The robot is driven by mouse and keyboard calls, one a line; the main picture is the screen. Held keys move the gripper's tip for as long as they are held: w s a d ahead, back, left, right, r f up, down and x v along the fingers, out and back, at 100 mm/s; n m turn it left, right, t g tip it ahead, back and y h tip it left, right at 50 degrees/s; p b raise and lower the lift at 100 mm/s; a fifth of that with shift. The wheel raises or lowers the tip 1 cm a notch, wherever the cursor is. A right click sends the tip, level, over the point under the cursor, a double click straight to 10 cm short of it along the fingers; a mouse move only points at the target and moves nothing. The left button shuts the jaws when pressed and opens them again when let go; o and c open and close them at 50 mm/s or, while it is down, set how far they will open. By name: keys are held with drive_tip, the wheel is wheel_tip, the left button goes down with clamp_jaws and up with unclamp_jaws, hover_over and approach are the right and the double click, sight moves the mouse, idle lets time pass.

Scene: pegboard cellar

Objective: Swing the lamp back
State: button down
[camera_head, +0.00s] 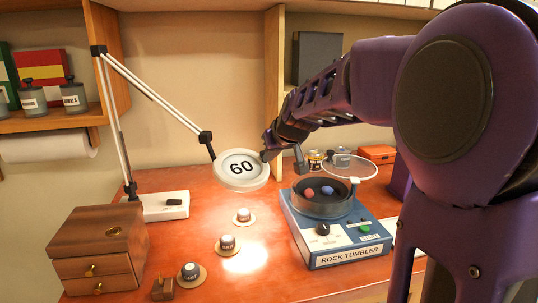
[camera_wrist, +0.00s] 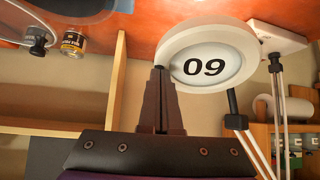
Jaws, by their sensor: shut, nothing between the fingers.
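The desk lamp has a round white head marked 60 (camera_head: 241,170). It hangs from a jointed white arm (camera_head: 155,90) that rises from a white base (camera_head: 160,206) on the left of the bench. My gripper (camera_head: 267,152) is at the right rim of the lamp head, with its fingers shut and empty. In the wrist view, which is upside down, the shut fingertips (camera_wrist: 160,72) overlap the rim of the lamp head (camera_wrist: 207,62). I cannot tell whether they touch it. The lamp's light falls on the bench top in front of the head.
A blue rock tumbler (camera_head: 335,232) with an open drum and raised clear lid (camera_head: 349,166) stands right of the lamp head. A wooden drawer box (camera_head: 98,250) is at left. A shelf upright (camera_head: 274,95) is behind.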

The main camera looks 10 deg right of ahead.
idle(0.4)
drive_tip(key=w+d+n+y+p, duration=0.2)
drive_tip(key=w+p, duration=0.3)
drive_tip(key=w, duration=0.9)
drive_tip(key=shift+d+r+n+p, duration=0.15)
drive_tip(key=shift+r+n+p, duration=0.15)
drive_tip(key=shift+r, duration=0.1)
drive_tip(key=shift+s, duration=0.1)
